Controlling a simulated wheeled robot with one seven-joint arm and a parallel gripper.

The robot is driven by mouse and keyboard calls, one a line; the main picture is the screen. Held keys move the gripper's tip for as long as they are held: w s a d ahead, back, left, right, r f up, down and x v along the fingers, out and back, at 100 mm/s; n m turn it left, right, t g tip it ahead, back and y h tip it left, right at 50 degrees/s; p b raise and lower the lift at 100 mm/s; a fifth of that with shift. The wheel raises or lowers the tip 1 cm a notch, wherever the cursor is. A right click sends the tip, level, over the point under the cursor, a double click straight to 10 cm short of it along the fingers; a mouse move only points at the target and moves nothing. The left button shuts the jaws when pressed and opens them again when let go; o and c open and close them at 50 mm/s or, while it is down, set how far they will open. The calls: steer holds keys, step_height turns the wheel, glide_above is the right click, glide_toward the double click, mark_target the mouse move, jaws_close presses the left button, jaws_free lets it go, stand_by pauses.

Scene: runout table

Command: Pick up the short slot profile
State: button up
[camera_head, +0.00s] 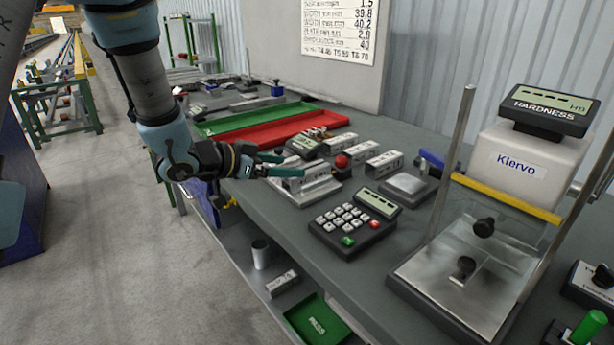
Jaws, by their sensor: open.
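My gripper (287,166) comes in from the left with its two teal fingers apart. It is over a metal fixture block (308,188) on the bench, and a metal profile piece (294,183) shows just under its fingers. I cannot tell whether the fingers touch that piece. Two more short metal profile pieces lie behind to the right, one left of centre (340,144) and one further right (384,161). Which of these is the short slot profile, I cannot tell. Part of the piece under the gripper is hidden by the fingers.
A red button device (342,161) stands close right of my gripper. A keypad (350,224), a small scale (405,184) and a hardness tester (520,165) crowd the right. A red tray (275,130) and green tray (225,122) lie behind. A lower shelf holds a cup (260,254).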

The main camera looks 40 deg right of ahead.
mark_target(304, 168)
steer(key=shift+p+x, duration=1.05)
steer(key=shift+x, duration=2.2)
steer(key=shift+w+f, duration=0.1)
steer(key=shift+c, duration=0.2)
jaws_close()
